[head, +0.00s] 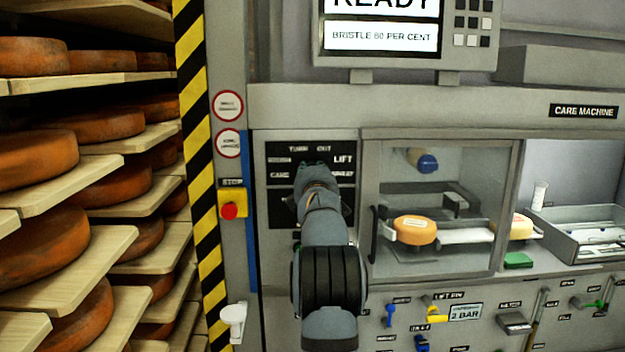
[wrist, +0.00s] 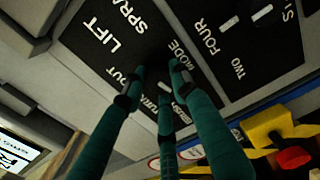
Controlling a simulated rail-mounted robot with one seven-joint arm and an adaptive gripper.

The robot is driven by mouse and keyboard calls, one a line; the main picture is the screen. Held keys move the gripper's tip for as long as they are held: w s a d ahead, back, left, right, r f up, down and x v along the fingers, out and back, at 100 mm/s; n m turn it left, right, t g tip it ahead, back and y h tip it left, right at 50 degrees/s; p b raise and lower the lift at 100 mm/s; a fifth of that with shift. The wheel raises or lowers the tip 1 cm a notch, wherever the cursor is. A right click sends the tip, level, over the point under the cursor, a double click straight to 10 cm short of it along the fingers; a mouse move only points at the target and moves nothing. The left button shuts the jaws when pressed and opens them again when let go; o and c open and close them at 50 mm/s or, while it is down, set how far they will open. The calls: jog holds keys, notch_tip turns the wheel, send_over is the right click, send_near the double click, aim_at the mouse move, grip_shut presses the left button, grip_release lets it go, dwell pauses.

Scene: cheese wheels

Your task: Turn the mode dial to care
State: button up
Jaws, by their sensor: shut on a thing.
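The black mode panel (head: 343,150) is on the machine front in the head view, with labels including TURN OUT, LIFT and CARE. My gripper (head: 317,168) is up against it and hides the mode dial and part of the labels there. In the wrist view the dark fingers of my gripper (wrist: 158,86) are closed around the mode dial (wrist: 165,87), beside the word MODE. Only a small white mark shows between the fingertips. Which label the dial points at cannot be told. The panel also shows in the wrist view (wrist: 105,70).
A second black panel (wrist: 245,65) with TWO and FOUR adjoins it. A red stop button (head: 229,211) on a yellow box is to the left. A glazed chamber with an orange cheese wheel (head: 414,230) is to the right. Shelves of cheese wheels (head: 45,260) fill the far left.

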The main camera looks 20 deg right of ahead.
jog(key=shift+a+r+n+b, duration=0.15)
jog(key=shift+n+b, duration=0.25)
jog(key=shift+n, duration=0.3)
jog(key=o, duration=0.9)
jog(key=shift+w, duration=0.1)
jog(key=shift+o, duration=0.8)
jog(key=shift+o, duration=0.3)
jog(key=v, duration=1.2)
